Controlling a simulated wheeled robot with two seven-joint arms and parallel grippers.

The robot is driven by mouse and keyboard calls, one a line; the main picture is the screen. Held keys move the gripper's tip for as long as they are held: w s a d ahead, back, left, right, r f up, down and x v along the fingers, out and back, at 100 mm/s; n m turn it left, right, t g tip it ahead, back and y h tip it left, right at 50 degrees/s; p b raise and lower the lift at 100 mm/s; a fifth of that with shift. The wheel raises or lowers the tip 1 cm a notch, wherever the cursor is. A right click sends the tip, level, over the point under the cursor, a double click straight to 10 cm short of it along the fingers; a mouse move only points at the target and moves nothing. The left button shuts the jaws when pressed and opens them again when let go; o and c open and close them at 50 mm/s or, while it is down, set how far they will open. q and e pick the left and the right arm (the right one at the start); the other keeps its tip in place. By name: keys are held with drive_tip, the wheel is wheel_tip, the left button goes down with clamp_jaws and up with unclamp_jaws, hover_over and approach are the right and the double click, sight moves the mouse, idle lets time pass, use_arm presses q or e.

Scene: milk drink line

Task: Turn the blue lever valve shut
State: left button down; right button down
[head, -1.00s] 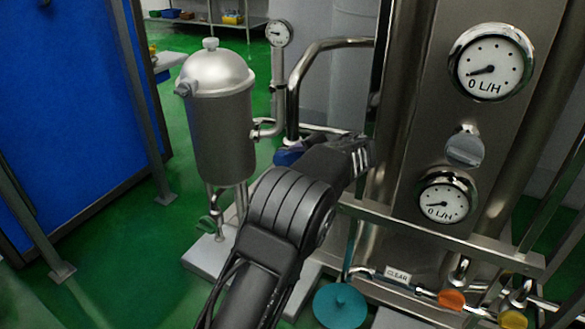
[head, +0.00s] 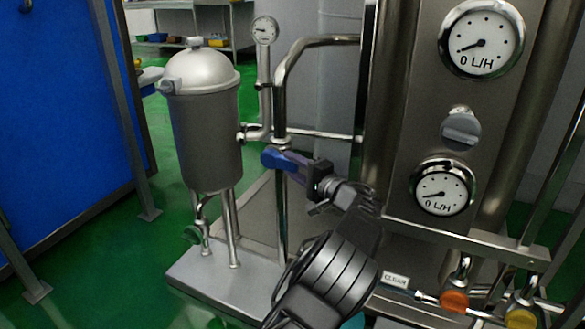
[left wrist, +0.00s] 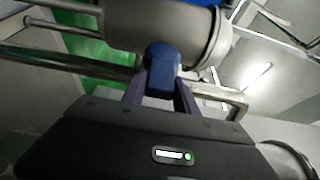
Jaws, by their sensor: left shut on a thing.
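The blue lever (head: 270,158) sits at the upright steel pipe, right of the steel tank, in the head view. My left gripper (head: 290,164) reaches it from the right, and its fingers are shut on the lever. My right gripper is not in view.
The domed steel tank (head: 208,135) stands left of the lever. A steel panel with gauges (head: 481,40) rises to the right. Orange (head: 454,301) and yellow (head: 520,319) valve knobs sit low at right.

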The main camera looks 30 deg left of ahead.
use_arm(q)
drive_tip(key=c, duration=1)
unclamp_jaws()
drive_tip(key=shift+o, duration=0.2)
drive_tip(key=p+v, duration=0.2)
drive_tip(key=v, duration=0.4)
drive_tip(key=shift+d, duration=0.3)
drive_tip(key=shift+s+d+f, duration=0.1)
drive_tip(key=shift+s+d, duration=0.25)
drive_tip(key=shift+d, duration=0.15)
drive_tip(key=shift+f, duration=0.1)
